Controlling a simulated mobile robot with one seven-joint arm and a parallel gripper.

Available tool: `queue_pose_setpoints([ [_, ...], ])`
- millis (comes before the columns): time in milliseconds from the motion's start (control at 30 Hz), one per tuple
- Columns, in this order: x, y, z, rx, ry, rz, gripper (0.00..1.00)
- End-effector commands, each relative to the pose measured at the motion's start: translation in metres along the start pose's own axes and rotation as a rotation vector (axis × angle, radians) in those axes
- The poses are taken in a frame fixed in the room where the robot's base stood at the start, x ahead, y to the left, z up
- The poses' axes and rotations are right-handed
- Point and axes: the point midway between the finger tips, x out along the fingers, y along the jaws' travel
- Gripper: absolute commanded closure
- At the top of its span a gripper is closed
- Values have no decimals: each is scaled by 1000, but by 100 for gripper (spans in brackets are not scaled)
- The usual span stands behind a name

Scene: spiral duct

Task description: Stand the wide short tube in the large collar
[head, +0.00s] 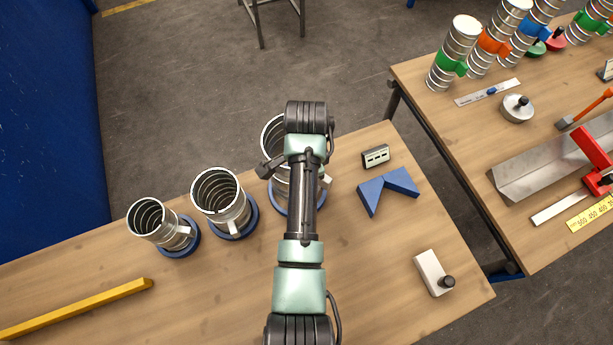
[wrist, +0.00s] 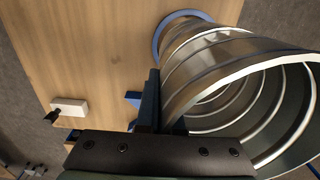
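A wide ribbed metal tube (head: 271,134) is partly hidden behind my arm in the head view. A blue collar (head: 278,206) shows around or just under its lower end; whether the tube is seated in it I cannot tell. In the wrist view the same tube (wrist: 232,62) fills the right side, open end toward the camera, with the blue collar (wrist: 160,38) at its far end. My gripper (wrist: 151,98) is at the tube's near end, one dark finger close against the outer wall. The other finger is hidden, so its grip is unclear.
Two other metal tubes (head: 217,192) (head: 146,218) stand in blue collars to the left. A blue notched block (head: 388,188), a small dark-faced box (head: 375,156) and a white block with a black knob (head: 430,271) lie right. A yellow bar (head: 75,308) lies front left.

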Motion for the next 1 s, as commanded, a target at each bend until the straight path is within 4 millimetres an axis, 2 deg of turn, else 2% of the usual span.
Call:
queue_pose_setpoints([
  [1000,62,0,0,1,0,-2,100],
])
